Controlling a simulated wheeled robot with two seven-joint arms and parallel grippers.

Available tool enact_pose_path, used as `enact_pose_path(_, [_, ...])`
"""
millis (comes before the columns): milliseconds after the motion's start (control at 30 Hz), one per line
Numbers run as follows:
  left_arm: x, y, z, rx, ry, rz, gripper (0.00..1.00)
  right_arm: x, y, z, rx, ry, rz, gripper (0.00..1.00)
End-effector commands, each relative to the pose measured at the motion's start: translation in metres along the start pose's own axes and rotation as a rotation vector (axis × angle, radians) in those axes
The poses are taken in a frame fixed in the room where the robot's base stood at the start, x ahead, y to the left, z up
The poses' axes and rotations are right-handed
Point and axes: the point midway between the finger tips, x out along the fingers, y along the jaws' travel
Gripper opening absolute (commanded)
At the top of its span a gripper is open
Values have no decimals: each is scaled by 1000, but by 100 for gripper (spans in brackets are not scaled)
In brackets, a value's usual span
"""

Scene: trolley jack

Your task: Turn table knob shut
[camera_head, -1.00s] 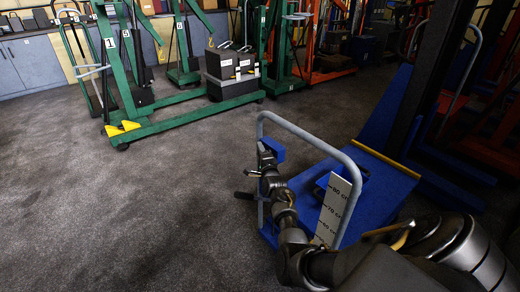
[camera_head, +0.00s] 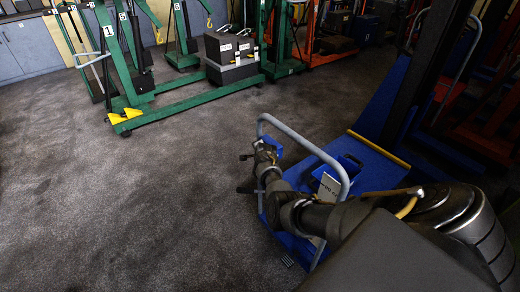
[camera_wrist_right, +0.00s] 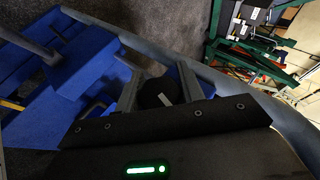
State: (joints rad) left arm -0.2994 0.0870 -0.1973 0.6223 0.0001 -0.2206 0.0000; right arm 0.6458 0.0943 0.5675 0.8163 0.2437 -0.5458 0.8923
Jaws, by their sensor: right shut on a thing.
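The blue lift table (camera_head: 378,155) stands at the right in the head view, with a grey tubular push handle (camera_head: 318,148) at its near end. My right arm reaches across this handle. My right gripper (camera_head: 266,158) is at the handle's left side and looks small and dark there. In the right wrist view my right gripper (camera_wrist_right: 158,90) has a dark round knob (camera_wrist_right: 154,94) between its two grey fingers and is shut on it. The gripper body hides the knob's lower part. How far the knob is turned cannot be told. My left gripper is out of view.
Green hoist frames (camera_head: 180,112) with dark weight blocks (camera_head: 232,65) stand at the back. An orange lift (camera_head: 325,55) and a dark mast (camera_head: 435,75) are behind and right of the table. The grey floor (camera_head: 130,200) at the left is clear.

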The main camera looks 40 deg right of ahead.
Motion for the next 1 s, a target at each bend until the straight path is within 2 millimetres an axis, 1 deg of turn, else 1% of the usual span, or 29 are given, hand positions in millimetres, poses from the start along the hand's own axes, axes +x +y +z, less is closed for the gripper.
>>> enact_pose_path(200, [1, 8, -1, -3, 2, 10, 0, 0, 2, 1, -51, 0, 125, 16])
enact_pose_path(400, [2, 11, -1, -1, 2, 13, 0, 0, 4, 0, -81, -1, 197, 16])
enact_pose_path(600, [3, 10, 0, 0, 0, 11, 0, 0, 5, 0, -95, 0, 229, 16])
enact_pose_path(1000, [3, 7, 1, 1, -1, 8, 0, 0, 5, 0, -97, 0, 234, 16])
